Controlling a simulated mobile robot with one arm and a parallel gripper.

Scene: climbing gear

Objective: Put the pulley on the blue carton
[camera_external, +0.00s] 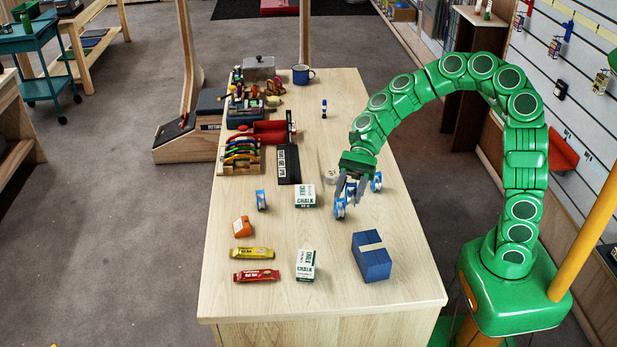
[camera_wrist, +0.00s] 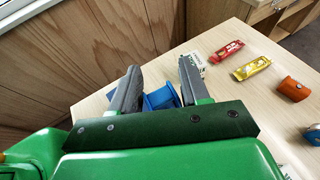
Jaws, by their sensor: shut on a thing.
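My gripper (camera_external: 345,197) points down over the right half of the table, its grey fingers shut on a blue pulley (camera_external: 340,210) that shows at the fingertips. The held pulley is partly hidden by the fingers. The blue carton (camera_external: 371,260) with a pale tape strip lies near the table's front right, in front of my gripper and apart from it. Its top looks empty. In the wrist view, something blue (camera_wrist: 161,98) shows between the fingers (camera_wrist: 160,72); I cannot tell how much is pulley and how much is carton.
Another blue pulley (camera_external: 376,182) stands just right of my gripper, and one more (camera_external: 261,200) stands at left. White chalk boxes (camera_external: 305,196) (camera_external: 306,265), an orange item (camera_external: 242,227), and yellow (camera_external: 252,253) and red (camera_external: 256,275) bars lie left. Table around the carton is clear.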

